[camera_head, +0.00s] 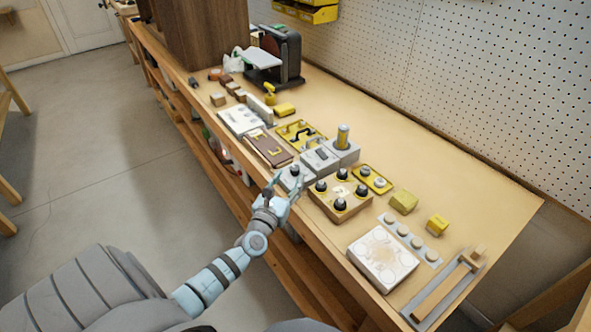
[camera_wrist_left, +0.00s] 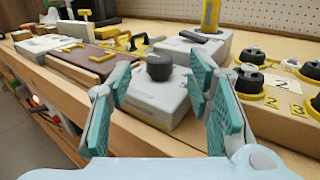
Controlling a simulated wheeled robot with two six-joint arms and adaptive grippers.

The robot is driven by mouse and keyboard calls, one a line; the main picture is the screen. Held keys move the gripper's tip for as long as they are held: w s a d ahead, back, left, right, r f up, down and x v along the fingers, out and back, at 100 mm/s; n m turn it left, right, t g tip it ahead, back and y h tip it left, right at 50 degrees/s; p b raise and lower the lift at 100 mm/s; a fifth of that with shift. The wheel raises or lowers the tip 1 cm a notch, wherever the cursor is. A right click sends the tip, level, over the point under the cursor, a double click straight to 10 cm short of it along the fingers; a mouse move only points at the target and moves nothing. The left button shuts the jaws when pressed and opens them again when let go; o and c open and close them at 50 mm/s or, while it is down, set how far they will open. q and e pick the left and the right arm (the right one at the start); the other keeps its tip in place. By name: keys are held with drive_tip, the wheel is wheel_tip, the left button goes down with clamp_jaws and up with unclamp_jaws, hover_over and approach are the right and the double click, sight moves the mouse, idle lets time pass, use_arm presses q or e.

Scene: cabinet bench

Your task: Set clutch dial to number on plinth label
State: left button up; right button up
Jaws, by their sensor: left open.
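A dark round dial (camera_wrist_left: 159,67) sits on a pale grey block, which also shows near the bench's front edge in the head view (camera_head: 287,180). I cannot read any number on this dial. My left gripper (camera_wrist_left: 162,78) is open, with its teal finger pads on either side of the dial and visible gaps to it. In the head view the left gripper (camera_head: 279,190) reaches over the front edge at the grey block. My right gripper is not in view.
The wooden knob board (camera_head: 327,203) stands close on the right of the grey block. A brown box (camera_head: 268,148) lies to the left. A grey block with a yellow-topped post (camera_head: 343,142) stands behind. The bench's back right (camera_head: 450,180) is clear.

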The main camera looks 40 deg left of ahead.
sight(293, 171)
use_arm(q)
drive_tip(key=b+x, duration=0.1)
drive_tip(key=x, duration=0.4)
drive_tip(key=shift+w+a+b, duration=0.1)
drive_tip(key=shift+w+b, duration=0.05)
drive_tip(key=shift+b, duration=0.15)
drive_tip(key=shift+w+a, duration=0.1)
drive_tip(key=shift+w, duration=0.2)
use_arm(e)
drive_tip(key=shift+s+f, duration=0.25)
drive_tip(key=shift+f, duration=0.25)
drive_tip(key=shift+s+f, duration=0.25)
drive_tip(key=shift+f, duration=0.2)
use_arm(q)
drive_tip(key=shift+s, duration=0.1)
